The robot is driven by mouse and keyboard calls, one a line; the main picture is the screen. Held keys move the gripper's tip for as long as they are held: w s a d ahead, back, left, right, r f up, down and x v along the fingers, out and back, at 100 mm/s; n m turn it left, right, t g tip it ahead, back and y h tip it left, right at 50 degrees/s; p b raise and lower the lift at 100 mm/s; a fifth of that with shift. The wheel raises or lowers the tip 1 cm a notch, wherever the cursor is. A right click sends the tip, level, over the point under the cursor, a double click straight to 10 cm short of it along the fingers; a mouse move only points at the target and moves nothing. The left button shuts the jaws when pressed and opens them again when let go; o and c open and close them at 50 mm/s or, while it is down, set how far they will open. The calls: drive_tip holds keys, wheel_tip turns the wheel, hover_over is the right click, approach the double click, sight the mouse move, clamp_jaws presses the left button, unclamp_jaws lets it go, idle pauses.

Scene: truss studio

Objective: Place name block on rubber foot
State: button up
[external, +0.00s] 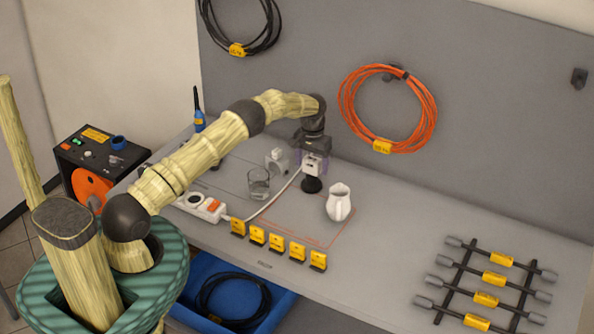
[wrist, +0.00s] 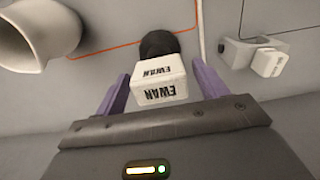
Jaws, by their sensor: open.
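The name block (wrist: 160,82) is white with "EWAN" in black letters. In the wrist view it sits between the two purple fingers of my open gripper (wrist: 159,78). The black rubber foot (wrist: 158,44) shows just behind it, partly hidden by it. In the external view the block (external: 312,163) is directly above the round black foot (external: 312,185), which stands on the bench. The block looks seated on the foot, but the contact is not clear. My gripper (external: 312,158) is around the block from above.
A grey holder (external: 277,160) with a white lettered piece is behind the glass.

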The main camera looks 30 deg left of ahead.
sight(312, 159)
drive_tip(key=shift+r, duration=0.1)
wheel_tip(312, 159, up, 12)
drive_tip(key=b, duration=0.3)
idle(0.5)
drive_tip(key=shift+a+r, duration=0.1)
drive_tip(key=shift+r, duration=0.05)
drive_tip(key=s+a+r+t, duration=0.1)
drive_tip(key=s+a+r, duration=0.25)
drive_tip(key=s, duration=0.35)
drive_tip(key=s+a+r, duration=0.2)
drive_tip(key=s+a, duration=0.2)
drive_tip(key=s, duration=0.2)
drive_tip(key=s+a+f+t, duration=0.1)
drive_tip(key=s+a, duration=0.1)
drive_tip(key=s, duration=2.3)
drive_tip(key=shift+s+a+f+t, duration=0.15)
drive_tip(key=shift+f+t, duration=0.1)
drive_tip(key=shift+t, duration=0.05)
